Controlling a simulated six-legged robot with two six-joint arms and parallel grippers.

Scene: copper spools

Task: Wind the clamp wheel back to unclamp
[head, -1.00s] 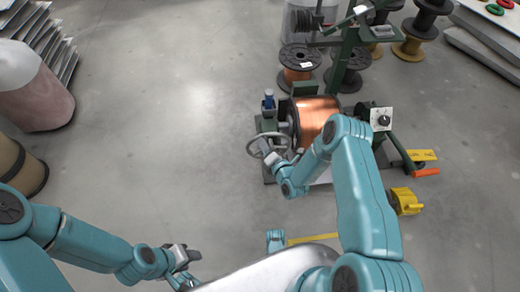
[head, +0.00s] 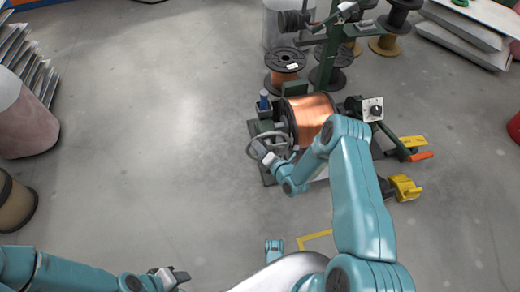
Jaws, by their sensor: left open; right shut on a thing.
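The clamp wheel (head: 282,138) is a grey hand wheel at the left end of the green winding machine. A copper spool (head: 312,116) with dark flanges sits in the machine just behind and right of it. My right gripper (head: 262,151) is shut on the near left rim of the clamp wheel, its arm reaching in from the lower right. The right forearm and wrist hide part of the machine's front. My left gripper (head: 178,276) is open and empty, low over the floor at the bottom of the view.
Another copper spool (head: 285,68) stands behind the machine by a green post. An orange-ended lever (head: 419,156) and a yellow block (head: 405,187) lie to the right. A pinkish drum (head: 25,125) stands far left. The floor left of the machine is clear.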

